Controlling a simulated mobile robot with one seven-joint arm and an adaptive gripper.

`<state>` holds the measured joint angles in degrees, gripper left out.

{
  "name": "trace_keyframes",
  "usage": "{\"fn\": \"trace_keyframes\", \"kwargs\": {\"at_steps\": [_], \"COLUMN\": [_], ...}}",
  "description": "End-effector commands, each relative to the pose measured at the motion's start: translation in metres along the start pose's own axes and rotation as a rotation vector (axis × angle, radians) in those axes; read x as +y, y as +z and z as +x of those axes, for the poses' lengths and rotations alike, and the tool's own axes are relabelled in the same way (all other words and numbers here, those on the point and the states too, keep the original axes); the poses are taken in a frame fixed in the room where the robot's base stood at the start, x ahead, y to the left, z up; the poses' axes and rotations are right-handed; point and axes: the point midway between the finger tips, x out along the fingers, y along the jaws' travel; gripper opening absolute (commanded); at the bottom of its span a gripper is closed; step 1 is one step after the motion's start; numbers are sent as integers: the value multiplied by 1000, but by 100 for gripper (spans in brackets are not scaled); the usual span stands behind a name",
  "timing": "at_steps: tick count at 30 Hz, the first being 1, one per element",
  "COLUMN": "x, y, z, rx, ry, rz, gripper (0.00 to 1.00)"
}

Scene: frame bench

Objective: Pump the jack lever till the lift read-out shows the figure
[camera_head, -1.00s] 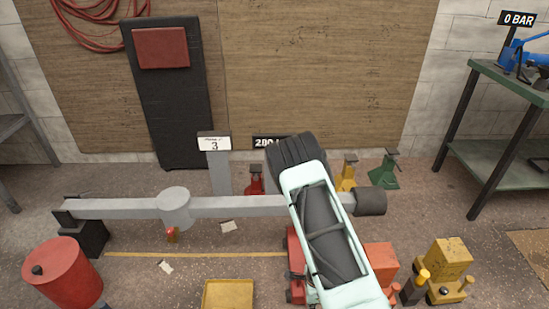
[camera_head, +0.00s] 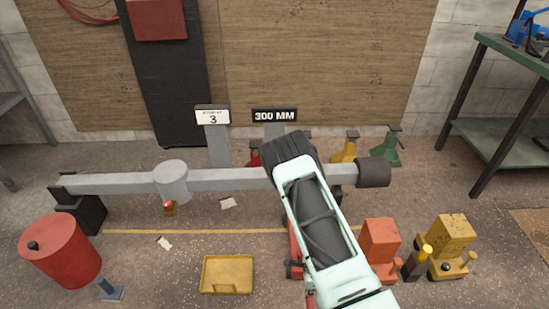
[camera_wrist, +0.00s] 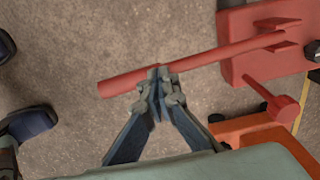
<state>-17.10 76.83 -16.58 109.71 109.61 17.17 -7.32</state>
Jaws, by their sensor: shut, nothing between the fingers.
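The red jack lever (camera_wrist: 215,58) runs slantwise across the wrist view, from its free end at left to the red jack (camera_wrist: 250,35) at upper right. My gripper (camera_wrist: 160,82) is shut and empty. Its fingertips overlap the lever near its free end; whether they touch it is unclear. In the head view my arm hides the gripper and most of the jack (camera_head: 295,250). The lift read-out (camera_head: 275,115) shows 300 MM. A white card (camera_head: 212,116) left of it shows a 3, with small print above that I cannot read surely.
A grey beam (camera_head: 225,180) spans the floor behind the jack. An orange jack (camera_head: 380,245) and a yellow jack (camera_head: 452,245) stand at right. A yellow tray (camera_head: 228,275) and a red drum (camera_head: 60,250) are at left. A green bench (camera_head: 490,125) stands far right.

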Motion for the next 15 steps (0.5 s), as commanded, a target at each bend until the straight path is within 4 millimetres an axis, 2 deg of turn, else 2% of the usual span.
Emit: {"fn": "trace_keyframes", "kwargs": {"at_steps": [15], "x": [0], "y": [0], "z": [-70], "rx": [0], "ry": [0], "rz": [2], "gripper": [0]}}
